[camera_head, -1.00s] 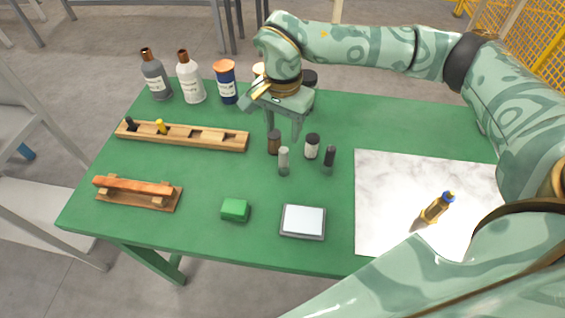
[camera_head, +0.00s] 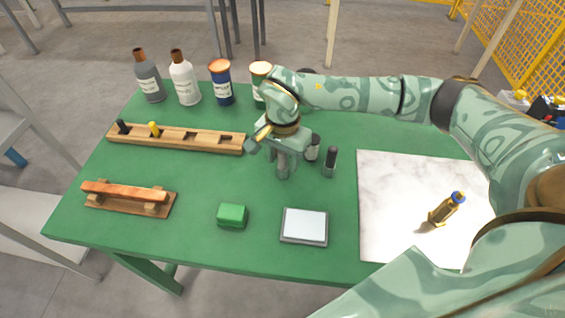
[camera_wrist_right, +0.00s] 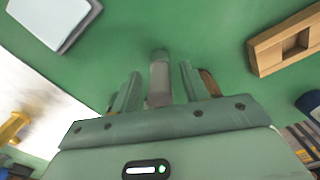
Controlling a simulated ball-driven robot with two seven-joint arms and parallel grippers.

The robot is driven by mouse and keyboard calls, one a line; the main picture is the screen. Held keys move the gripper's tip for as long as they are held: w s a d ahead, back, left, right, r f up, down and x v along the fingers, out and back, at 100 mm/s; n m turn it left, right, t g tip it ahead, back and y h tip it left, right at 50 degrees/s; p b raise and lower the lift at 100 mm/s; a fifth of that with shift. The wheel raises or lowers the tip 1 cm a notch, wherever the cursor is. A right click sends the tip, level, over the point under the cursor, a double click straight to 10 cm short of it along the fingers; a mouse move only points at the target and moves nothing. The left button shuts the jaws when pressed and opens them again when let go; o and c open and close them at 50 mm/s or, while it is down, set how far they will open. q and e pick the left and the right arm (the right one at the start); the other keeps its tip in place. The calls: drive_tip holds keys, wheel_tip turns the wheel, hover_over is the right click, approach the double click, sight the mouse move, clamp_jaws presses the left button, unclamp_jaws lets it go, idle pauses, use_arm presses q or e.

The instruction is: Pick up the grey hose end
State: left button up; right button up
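The grey hose end (camera_wrist_right: 160,75) is a small upright grey cylinder. In the wrist view it stands between the two fingers of my right gripper (camera_wrist_right: 160,85), with a gap on each side. My right gripper (camera_head: 284,170) is open and low over the green table; in the head view it largely covers the grey piece. My left gripper is not in view.
A brown piece (camera_wrist_right: 210,82) sits beside one finger. A wooden rack (camera_head: 180,139), green block (camera_head: 232,215) and grey-framed pad (camera_head: 304,226) lie around.

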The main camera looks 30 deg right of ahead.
clamp_jaws()
